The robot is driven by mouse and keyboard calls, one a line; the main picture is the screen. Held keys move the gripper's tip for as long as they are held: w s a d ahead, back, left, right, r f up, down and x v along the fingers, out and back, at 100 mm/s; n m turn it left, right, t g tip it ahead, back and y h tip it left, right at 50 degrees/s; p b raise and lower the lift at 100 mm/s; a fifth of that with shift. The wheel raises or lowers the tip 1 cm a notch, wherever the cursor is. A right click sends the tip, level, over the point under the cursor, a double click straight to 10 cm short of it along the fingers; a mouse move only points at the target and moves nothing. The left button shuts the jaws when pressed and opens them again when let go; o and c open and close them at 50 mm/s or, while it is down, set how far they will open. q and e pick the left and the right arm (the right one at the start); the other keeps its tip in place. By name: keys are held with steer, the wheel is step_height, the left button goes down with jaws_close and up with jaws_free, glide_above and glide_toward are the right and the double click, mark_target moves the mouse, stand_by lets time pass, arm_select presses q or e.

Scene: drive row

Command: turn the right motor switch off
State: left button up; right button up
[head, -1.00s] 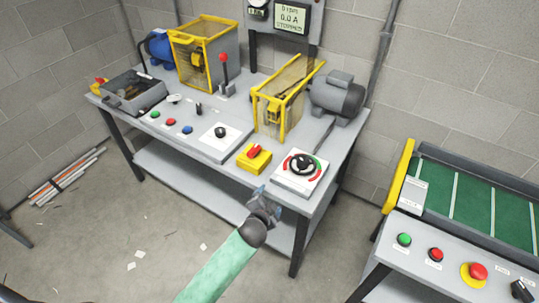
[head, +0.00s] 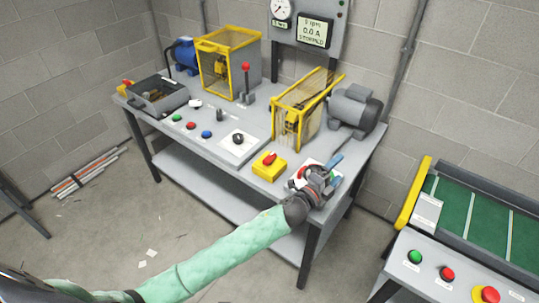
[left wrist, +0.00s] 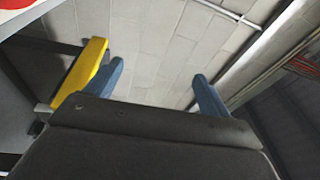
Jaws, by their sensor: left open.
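A rotary switch on a pale plate (head: 296,182), with a red arc showing, is at the front right corner of the grey workbench. My left gripper (head: 335,172) is over this switch, with its blue fingers apart and nothing between them. The gripper hides most of the knob and dial, so I cannot tell the knob's position or whether I touch it. In the left wrist view the two blue fingers (left wrist: 155,88) are spread, with bare wall behind the gap. My right gripper is not in view.
A yellow box with a red knob (head: 268,166) sits just left of the switch. A yellow-framed guard (head: 300,112) and grey motor (head: 355,108) stand behind. The display (head: 314,32) seems to read stopped. A green conveyor (head: 480,215) is at right.

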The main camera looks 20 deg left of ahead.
arm_select(q)
steer(key=d+r+m+g+h, duration=0.4)
steer(key=d+m+h, duration=0.2)
steer(key=m, duration=0.4)
steer(key=m+g+y, duration=1.3)
steer(key=m+y, duration=0.3)
steer(key=m, duration=0.9)
glide_above(269, 156)
steer(key=f, duration=0.6)
steer(key=shift+s+d+p, duration=0.15)
steer(key=shift+d+p, duration=0.2)
steer(key=shift+d, duration=0.05)
steer(key=shift+a, duration=0.3)
steer(key=shift+f+p, duration=0.45)
step_height(269, 156, down, 5)
steer(key=p, duration=0.2)
steer(key=shift+f+p, duration=0.1)
steer(key=shift+p, duration=0.25)
steer(key=shift+f, duration=0.8)
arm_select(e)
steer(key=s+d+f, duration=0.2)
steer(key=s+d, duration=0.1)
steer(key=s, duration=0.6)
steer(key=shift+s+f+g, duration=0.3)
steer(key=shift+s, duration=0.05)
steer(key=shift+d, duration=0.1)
